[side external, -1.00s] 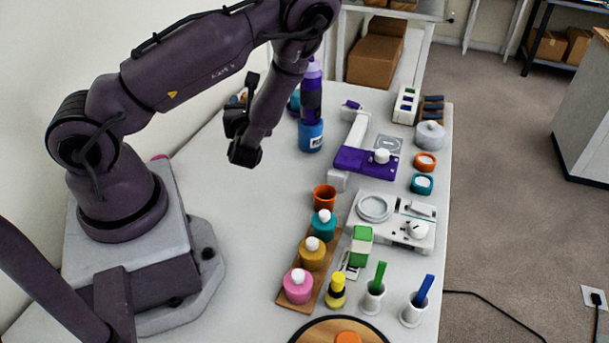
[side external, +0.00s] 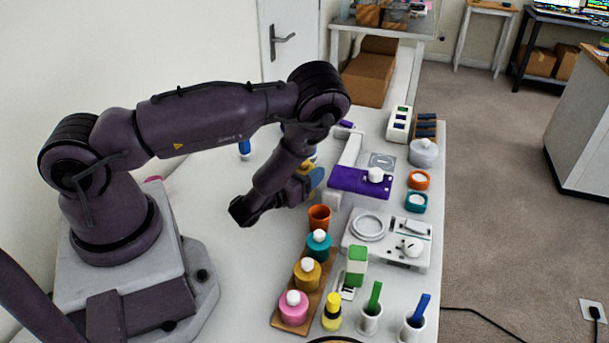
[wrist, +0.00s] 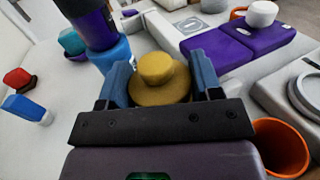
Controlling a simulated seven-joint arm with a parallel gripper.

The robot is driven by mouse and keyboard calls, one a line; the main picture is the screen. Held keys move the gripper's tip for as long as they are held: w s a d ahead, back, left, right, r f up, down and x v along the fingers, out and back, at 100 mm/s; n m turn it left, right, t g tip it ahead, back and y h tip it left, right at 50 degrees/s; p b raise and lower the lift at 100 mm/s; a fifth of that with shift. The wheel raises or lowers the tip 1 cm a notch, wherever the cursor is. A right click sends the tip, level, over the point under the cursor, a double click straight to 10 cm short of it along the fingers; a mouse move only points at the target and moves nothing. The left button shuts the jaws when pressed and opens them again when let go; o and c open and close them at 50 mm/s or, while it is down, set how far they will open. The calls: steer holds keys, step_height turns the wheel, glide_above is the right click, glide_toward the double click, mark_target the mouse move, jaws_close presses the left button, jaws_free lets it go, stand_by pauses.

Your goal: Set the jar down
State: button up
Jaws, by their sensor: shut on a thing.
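My gripper (wrist: 160,80) is shut on a yellow-ochre jar (wrist: 165,85) with a round lid of the same colour, one blue finger on each side of it. In the side external view the gripper (side external: 312,175) is mostly behind my wrist, and only a bit of the jar (side external: 305,168) shows. The jar's bottom is hidden, so I cannot tell whether it touches the table (side external: 225,265). The orange cup (side external: 319,217) stands just in front of the gripper and shows at right in the wrist view (wrist: 281,147).
A dark purple bottle on a blue base (wrist: 115,52) stands close on the left in the wrist view. A purple platform (side external: 358,182) with a white knob is to the right. A wooden rack (side external: 308,290) holds pink, yellow and teal jars. The table's left middle is clear.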

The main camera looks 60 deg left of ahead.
steer(key=shift+f, duration=0.6)
steer(key=shift+f, duration=0.2)
steer(key=o, duration=0.8)
